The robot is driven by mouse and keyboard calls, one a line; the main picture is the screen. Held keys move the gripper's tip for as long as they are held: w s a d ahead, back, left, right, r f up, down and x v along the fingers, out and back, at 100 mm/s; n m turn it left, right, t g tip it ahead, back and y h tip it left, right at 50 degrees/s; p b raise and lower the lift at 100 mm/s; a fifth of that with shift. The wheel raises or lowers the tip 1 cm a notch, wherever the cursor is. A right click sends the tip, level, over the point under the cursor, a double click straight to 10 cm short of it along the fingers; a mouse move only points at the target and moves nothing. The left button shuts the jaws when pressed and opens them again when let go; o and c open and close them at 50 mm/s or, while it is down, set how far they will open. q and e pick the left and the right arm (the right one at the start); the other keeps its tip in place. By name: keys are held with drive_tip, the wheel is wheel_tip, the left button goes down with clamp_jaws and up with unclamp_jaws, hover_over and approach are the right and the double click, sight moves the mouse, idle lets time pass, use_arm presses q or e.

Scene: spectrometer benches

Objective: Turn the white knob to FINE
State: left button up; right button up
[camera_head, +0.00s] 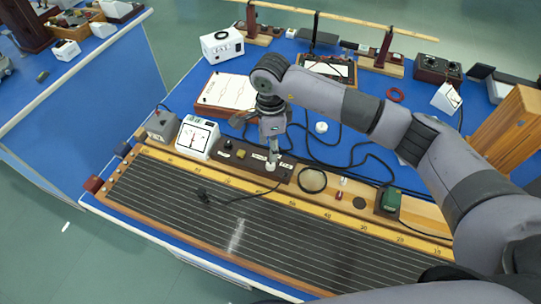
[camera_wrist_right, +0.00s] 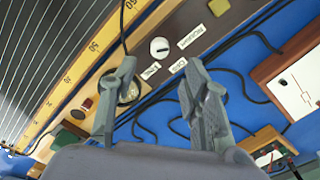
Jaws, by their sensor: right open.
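The white knob (camera_wrist_right: 159,47) is a small round dial with a dark mark across it, on a dark brown panel (camera_head: 228,160). Small white labels surround it in the right wrist view; one (camera_wrist_right: 150,70) may read FINE, but the print is hard to read. In the head view the knob (camera_head: 270,167) is partly hidden under my right gripper (camera_head: 272,158). My right gripper also shows in the right wrist view (camera_wrist_right: 160,85), its two fingers apart with nothing between them. The knob lies beyond the fingertips there, not gripped. My left gripper is not in view.
A black ring (camera_head: 312,180) lies right of the panel. A white meter (camera_head: 197,137) stands to its left. A long striped board (camera_head: 240,235) with a yellow scale runs in front. Black cables cross the blue bench behind. A green-topped box (camera_head: 391,199) stands to the right.

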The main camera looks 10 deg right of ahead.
sight(270, 163)
wheel_tip(270, 163, down, 6)
drive_tip(key=shift+r+p, duration=0.1)
drive_tip(key=shift+p, duration=0.6)
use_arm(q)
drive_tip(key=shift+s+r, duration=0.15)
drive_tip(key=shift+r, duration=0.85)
use_arm(e)
drive_tip(key=shift+f, duration=0.7)
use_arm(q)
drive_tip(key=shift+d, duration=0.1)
use_arm(e)
drive_tip(key=shift+c, duration=0.5)
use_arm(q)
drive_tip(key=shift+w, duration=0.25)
use_arm(e)
clamp_jaws()
